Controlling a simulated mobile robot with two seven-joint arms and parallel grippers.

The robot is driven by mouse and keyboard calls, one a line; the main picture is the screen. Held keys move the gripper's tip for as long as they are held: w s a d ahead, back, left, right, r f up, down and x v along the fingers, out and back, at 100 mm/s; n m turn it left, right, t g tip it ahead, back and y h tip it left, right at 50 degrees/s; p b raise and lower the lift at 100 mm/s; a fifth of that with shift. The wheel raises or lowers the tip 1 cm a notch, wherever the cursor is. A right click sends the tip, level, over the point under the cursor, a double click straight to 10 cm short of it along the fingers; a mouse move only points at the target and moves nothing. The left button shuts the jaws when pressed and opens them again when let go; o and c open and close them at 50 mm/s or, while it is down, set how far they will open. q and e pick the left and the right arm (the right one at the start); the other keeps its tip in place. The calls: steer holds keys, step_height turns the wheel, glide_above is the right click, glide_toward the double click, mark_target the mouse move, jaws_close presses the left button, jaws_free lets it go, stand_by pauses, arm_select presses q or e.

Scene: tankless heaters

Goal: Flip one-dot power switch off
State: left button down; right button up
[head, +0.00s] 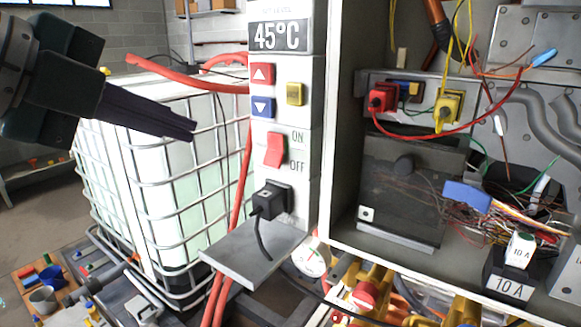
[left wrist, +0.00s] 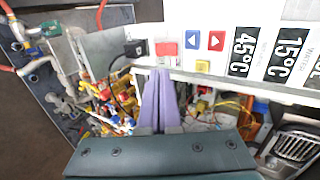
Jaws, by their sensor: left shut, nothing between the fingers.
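In the left wrist view, the shut purple fingers (left wrist: 159,73) reach toward the panel's edge, just below the red switch (left wrist: 167,48). My right gripper is not in view.
Beside the switch are a black plug (head: 268,199), a red up-arrow button (head: 261,74), a blue down-arrow button (head: 262,107) and a yellow button (head: 295,93). A grey shelf (head: 255,258) juts out below. An open wired cabinet (head: 342,130) stands right; a caged tank (head: 150,165) stands behind.

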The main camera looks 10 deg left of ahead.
arm_select(q)
steer(key=p, duration=0.5)
glide_toward(267, 160)
steer(key=x, duration=0.6)
steer(key=shift+w+d+r, duration=0.15)
steer(key=shift+d+r, duration=0.05)
steer(key=shift+w+f, duration=0.2)
steer(key=shift+w+f+t+b, duration=0.1)
steer(key=shift+f+t+b, duration=0.35)
steer(key=shift+b, duration=0.8)
steer(key=shift+w+d+r+p, duration=0.1)
steer(key=shift+d+r+p, duration=0.05)
steer(key=shift+r+p, duration=0.8)
steer(key=shift+r, duration=0.2)
